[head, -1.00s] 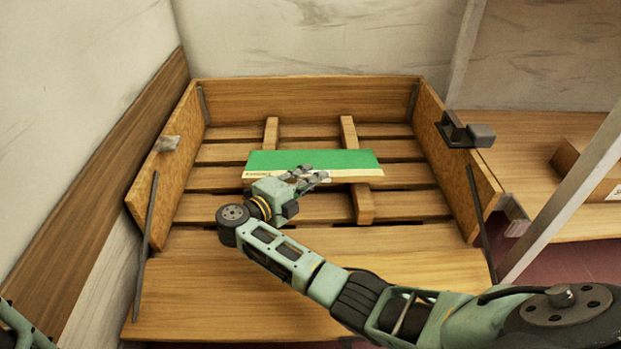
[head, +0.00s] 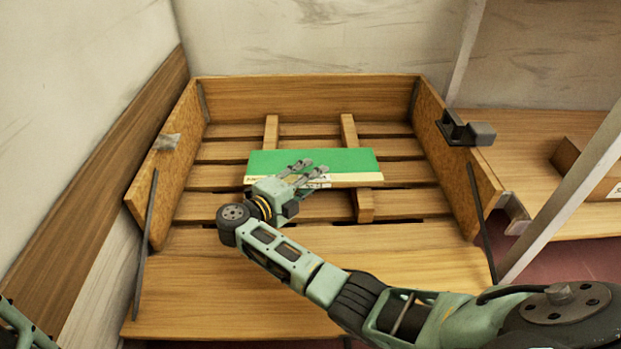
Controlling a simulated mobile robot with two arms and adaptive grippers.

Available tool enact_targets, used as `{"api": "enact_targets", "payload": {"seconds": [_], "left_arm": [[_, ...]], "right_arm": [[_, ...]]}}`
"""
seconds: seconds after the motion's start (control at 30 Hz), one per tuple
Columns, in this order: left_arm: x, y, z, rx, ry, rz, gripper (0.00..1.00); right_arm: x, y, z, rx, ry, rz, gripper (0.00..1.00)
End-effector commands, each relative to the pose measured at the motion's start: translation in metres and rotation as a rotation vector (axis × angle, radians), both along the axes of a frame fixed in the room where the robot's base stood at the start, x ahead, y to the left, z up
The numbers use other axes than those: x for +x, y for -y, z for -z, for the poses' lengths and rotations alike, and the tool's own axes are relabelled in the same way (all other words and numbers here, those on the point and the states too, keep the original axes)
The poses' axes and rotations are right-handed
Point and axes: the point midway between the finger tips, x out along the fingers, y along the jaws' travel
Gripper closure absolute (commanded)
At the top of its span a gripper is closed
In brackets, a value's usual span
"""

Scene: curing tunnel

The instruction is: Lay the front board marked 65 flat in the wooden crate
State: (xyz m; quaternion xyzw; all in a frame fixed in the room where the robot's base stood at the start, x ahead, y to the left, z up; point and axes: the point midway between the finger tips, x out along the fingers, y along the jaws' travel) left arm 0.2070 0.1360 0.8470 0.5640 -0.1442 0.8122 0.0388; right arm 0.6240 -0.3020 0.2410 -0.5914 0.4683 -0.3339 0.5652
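The front board (head: 345,161) is a green panel with a pale front edge. It lies flat in the wooden crate (head: 305,101), across two battens, and looks level. Marks on its pale edge are too small to read, so I cannot confirm a 65. My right gripper (head: 311,168) is over the board's front left part. Its two fingers are apart, with green showing between them, and it seems to hold nothing. The gripper hides part of the pale edge. Only a bit of my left arm shows in the bottom left corner; its gripper is out of view.
The crate has a slatted floor, and its front panel (head: 390,270) is folded down. Side walls stand left (head: 165,165) and right (head: 455,165). A shelf (head: 525,150) with a cardboard box (head: 590,170) and a pale post (head: 570,190) are on the right. Slats beside the board are clear.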

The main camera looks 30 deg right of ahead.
Motion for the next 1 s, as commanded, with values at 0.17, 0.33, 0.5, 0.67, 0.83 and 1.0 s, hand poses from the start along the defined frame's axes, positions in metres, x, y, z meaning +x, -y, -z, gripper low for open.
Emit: {"api": "enact_targets", "payload": {"seconds": [0.17,0.33,0.5,0.67,0.83,1.0], "left_arm": [[0.001,0.000,0.000,-0.001,-0.003,0.000,1.00],[0.000,0.000,0.000,-0.001,-0.001,0.000,1.00],[0.000,0.000,0.000,-0.001,0.000,0.000,1.00],[0.000,0.000,0.000,0.000,0.001,0.000,1.00],[-0.001,0.000,0.000,0.000,0.001,0.000,1.00],[-0.001,0.000,0.000,0.000,0.001,0.000,1.00]], "right_arm": [[0.000,0.000,-0.004,0.002,-0.001,0.000,0.64],[0.000,0.000,-0.030,0.004,0.004,0.001,0.64],[0.000,-0.001,-0.064,0.003,0.004,-0.001,0.64],[0.001,0.000,-0.088,0.002,0.004,0.000,0.64],[0.000,0.000,-0.100,-0.001,0.001,0.000,0.64],[0.000,0.000,-0.101,-0.001,-0.001,0.000,0.64]]}}
